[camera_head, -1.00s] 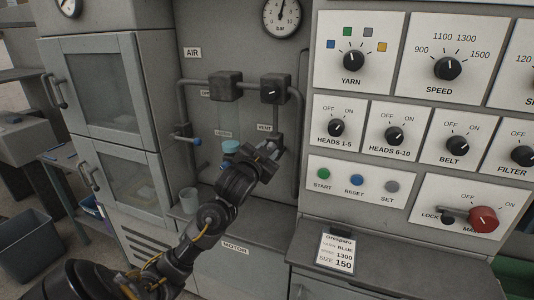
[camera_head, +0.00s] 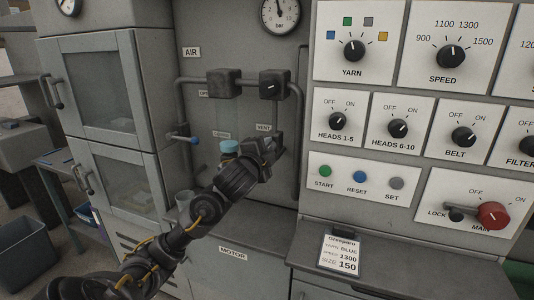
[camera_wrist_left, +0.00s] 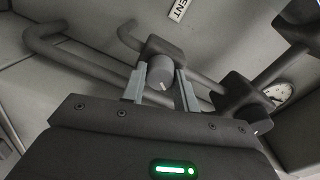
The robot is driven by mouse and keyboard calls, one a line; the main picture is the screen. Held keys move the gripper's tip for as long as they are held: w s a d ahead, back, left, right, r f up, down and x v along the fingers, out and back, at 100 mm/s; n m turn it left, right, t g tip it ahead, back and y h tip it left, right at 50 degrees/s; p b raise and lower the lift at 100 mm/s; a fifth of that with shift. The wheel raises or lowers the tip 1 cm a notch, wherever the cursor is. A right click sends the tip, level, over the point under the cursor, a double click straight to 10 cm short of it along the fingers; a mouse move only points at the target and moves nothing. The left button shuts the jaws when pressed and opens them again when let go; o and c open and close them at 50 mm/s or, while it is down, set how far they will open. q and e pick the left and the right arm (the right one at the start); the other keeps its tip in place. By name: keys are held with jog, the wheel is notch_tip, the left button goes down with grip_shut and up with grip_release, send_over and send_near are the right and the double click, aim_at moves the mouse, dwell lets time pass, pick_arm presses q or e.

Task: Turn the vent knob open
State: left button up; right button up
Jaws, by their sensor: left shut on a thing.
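The vent knob (camera_wrist_left: 160,72) is a small grey round knob with a pale mark on its face, seen in the left wrist view. My left gripper (camera_wrist_left: 160,87) has one finger on each side of it and is shut on it. In the head view my left gripper (camera_head: 274,147) is at the pipe below the VENT label (camera_head: 264,127), and it hides the knob there. My right gripper is not in view.
Air pipes (camera_head: 300,120) with two dark valve blocks (camera_head: 273,85) run above and beside the gripper. A gauge (camera_head: 281,13) hangs above. The control panel (camera_head: 410,185) stands to the right.

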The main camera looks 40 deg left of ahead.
pick_arm(q)
jog(key=shift+m, duration=0.4)
jog(key=shift+f, duration=0.1)
jog(key=o, duration=1)
